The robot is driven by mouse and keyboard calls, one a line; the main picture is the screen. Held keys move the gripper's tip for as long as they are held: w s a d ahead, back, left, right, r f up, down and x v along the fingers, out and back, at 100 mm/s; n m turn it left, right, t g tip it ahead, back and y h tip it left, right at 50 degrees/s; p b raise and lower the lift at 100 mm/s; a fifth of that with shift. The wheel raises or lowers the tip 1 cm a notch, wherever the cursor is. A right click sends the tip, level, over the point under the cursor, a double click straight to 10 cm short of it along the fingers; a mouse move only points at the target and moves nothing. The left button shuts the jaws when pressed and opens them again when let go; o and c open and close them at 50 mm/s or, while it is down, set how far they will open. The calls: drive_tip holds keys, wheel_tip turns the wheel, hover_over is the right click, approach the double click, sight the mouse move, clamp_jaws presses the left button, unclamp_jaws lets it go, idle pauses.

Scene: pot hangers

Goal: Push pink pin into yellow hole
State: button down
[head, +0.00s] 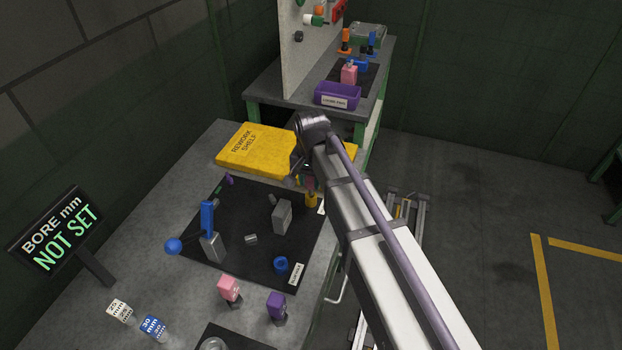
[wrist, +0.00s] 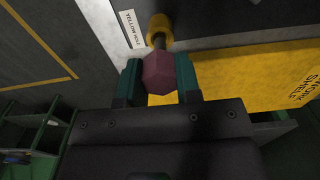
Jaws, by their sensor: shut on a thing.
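My gripper (wrist: 158,66) has its two teal fingers on either side of the pink pin (wrist: 159,76), shut on its faceted dark pink head. The pin's narrower shank points at the yellow hole piece (wrist: 159,22), a round yellow collar just beyond it in the wrist view. I cannot tell whether the shank's tip is inside the hole. In the head view, the yellow hole piece (head: 312,200) stands at the right edge of the black mat, directly below my gripper (head: 308,182). My arm and gripper mostly hide the pin there.
A yellow rework shelf (head: 250,146) lies close behind my gripper. On the black mat (head: 265,235) are a blue-handled lever (head: 207,220), grey blocks and a blue ring (head: 281,266). A pink-topped block (head: 229,290) and a purple-topped block (head: 276,306) stand in front.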

sight(311, 188)
drive_tip(key=shift+f+b, duration=1.6)
drive_tip(key=shift+f, duration=0.1)
drive_tip(key=c, duration=0.7)
unclamp_jaws()
drive_tip(key=shift+c, duration=0.2)
wheel_tip(311, 188, up, 11)
drive_tip(key=p, duration=1.1)
drive_tip(key=shift+r, duration=0.15)
drive_tip(key=shift+f, duration=0.2)
drive_tip(key=s+d+n, duration=0.3)
drive_tip(key=s+d, duration=1.1)
drive_tip(key=d, duration=0.3)
drive_tip(key=shift+d+n, duration=0.15)
drive_tip(key=shift+n, duration=0.25)
